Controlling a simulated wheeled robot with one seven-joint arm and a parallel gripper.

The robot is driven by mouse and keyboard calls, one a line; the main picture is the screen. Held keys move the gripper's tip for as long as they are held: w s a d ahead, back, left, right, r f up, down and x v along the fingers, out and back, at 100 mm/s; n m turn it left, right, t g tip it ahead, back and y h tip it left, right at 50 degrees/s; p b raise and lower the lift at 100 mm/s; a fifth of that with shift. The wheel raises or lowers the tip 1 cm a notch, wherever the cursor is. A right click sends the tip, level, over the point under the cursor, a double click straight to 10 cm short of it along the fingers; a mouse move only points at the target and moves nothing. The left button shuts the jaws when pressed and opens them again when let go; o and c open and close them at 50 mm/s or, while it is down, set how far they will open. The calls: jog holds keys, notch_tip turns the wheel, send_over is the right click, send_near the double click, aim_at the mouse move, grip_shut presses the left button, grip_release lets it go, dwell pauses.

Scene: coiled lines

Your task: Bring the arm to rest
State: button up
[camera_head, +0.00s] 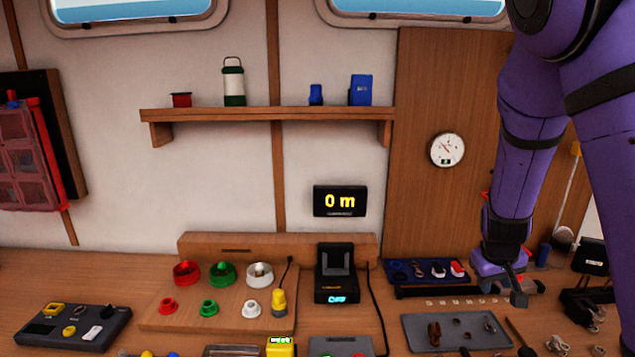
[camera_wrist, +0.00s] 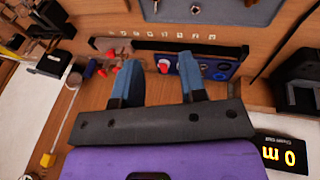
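My purple arm (camera_head: 528,150) reaches down from the upper right in the head view. My gripper (camera_head: 527,290) hangs low over the right part of the wooden bench, near the blue tray and the grey mat. In the wrist view my gripper (camera_wrist: 160,82) shows two blue fingers standing well apart, with nothing held between them. The wrist view is turned over, so the "0 m" display (camera_wrist: 284,155) reads upside down. Whether the fingertips touch anything on the bench is hard to tell.
A blue tray (camera_head: 398,270) with small items and a grey mat (camera_head: 418,341) with small parts lie left of my gripper. A black charger (camera_head: 337,297) reads OFF. A shelf (camera_head: 265,113) holds a lantern (camera_head: 233,85). Black equipment (camera_head: 590,257) stands close on the right.

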jog(key=s+a+r+t+y, duration=0.1)
jog(key=s+a+r, duration=0.3)
jog(key=s+r, duration=0.7)
jog(key=s+a+r+t+y, duration=0.1)
jog(key=s+a+r+y, duration=0.1)
jog(key=s+r, duration=1)
jog(key=shift+s+a+r, duration=0.15)
jog(key=shift+s+a, duration=0.7)
jog(key=shift+s, duration=0.05)
